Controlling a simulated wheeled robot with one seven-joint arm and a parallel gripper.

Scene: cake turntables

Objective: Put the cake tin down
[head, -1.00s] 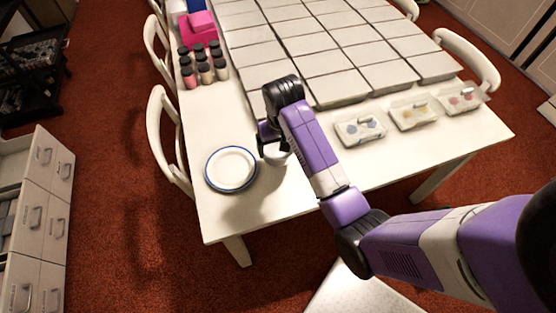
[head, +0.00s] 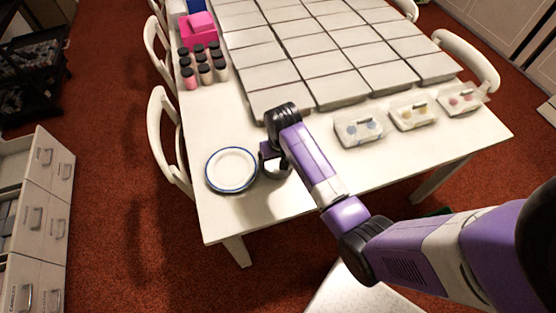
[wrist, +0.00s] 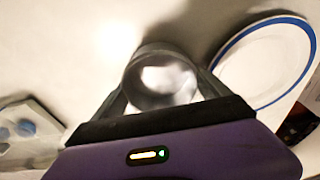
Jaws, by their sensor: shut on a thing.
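The cake tin (wrist: 160,80) is a small, round, grey metal tin with a bright inside. It sits between the two fingers of my gripper (wrist: 163,92), which is shut on it. In the head view the tin (head: 279,168) shows partly below my gripper (head: 271,157), just right of the white plate (head: 231,169) with a blue rim. The tin is over the white table (head: 222,218) near its front left corner. Whether its base touches the tabletop I cannot tell. My wrist hides part of it.
Several dark-capped jars (head: 204,72) and a pink box (head: 199,30) stand at the back left. Grey-white slabs (head: 340,88) cover the table's middle. Clear trays (head: 358,128) lie to the right. The front strip of the table is bare.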

